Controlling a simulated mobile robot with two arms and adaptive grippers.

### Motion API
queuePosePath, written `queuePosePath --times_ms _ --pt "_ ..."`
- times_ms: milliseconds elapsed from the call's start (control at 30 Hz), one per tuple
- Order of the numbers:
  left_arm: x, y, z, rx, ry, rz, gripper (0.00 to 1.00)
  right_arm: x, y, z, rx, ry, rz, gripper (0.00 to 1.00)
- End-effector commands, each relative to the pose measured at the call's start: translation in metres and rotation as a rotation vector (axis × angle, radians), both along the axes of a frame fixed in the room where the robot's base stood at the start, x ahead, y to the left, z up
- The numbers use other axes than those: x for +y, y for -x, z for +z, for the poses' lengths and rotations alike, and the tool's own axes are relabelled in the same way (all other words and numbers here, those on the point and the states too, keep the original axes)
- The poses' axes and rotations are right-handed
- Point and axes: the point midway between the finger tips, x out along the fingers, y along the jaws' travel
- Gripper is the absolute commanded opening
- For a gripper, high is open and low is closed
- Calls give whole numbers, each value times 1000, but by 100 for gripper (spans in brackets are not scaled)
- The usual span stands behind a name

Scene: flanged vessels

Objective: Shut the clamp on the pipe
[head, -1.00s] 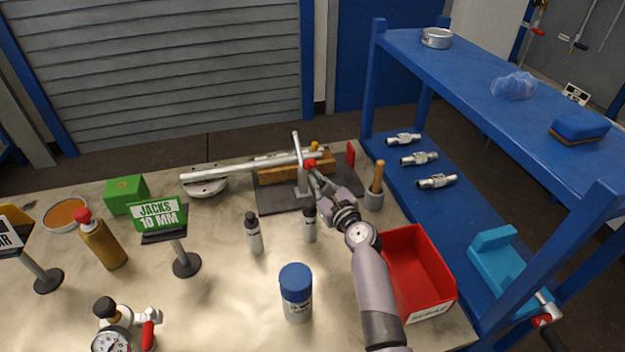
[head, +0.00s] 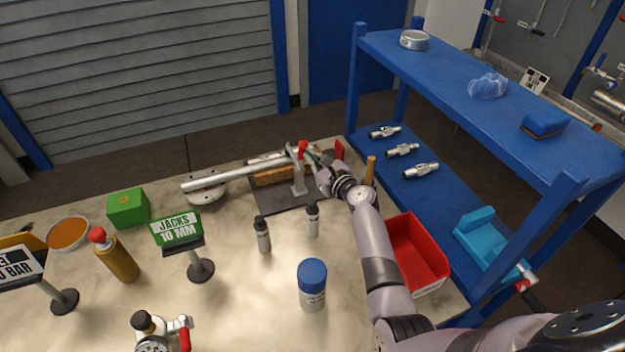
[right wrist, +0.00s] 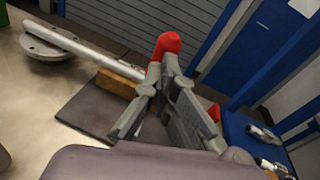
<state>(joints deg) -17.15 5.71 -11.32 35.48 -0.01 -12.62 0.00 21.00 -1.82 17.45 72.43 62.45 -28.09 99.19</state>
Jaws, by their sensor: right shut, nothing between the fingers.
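The clamp (head: 298,184) stands on a dark base plate (head: 262,199), with its red-tipped handle (head: 302,148) pointing up. The handle's red tip also shows in the right wrist view (right wrist: 168,44). The silver pipe (head: 235,174) lies across a wooden block (head: 271,177). The clamp's bar is low near the pipe's right end; whether it presses on the pipe cannot be told. My right gripper (head: 313,158) is shut and empty, close to the handle on its right side. In the right wrist view its fingers (right wrist: 160,88) hide the clamp's lower part.
A flange (head: 207,191) is at the pipe's left end. Two small bottles (head: 262,235) and a blue-capped jar (head: 312,284) stand in front. A red bin (head: 417,255) is beside my right arm. A blue shelf (head: 440,190) stands to the right.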

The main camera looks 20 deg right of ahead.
Motion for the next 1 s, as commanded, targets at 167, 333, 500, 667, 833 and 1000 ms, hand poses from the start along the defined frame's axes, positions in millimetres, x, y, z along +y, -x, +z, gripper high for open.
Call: queuePosePath --times_ms 167,333,500,667,833,1000 --pt "-19 0 5 1 23 6 40 0 -11 8 -1 0 -2 0" --pt "-27 1 6 1 32 4 40 0 -17 11 0 0 -1 0" --pt "-20 1 7 1 24 2 40 0 -21 13 -1 1 -1 0" --pt "-16 1 7 0 20 2 40 0 -22 13 0 1 -1 0" --pt "-16 0 7 0 19 3 40 0 -22 13 0 1 -1 0" --pt "-16 0 7 0 19 4 40 0 -22 13 0 1 -1 0"
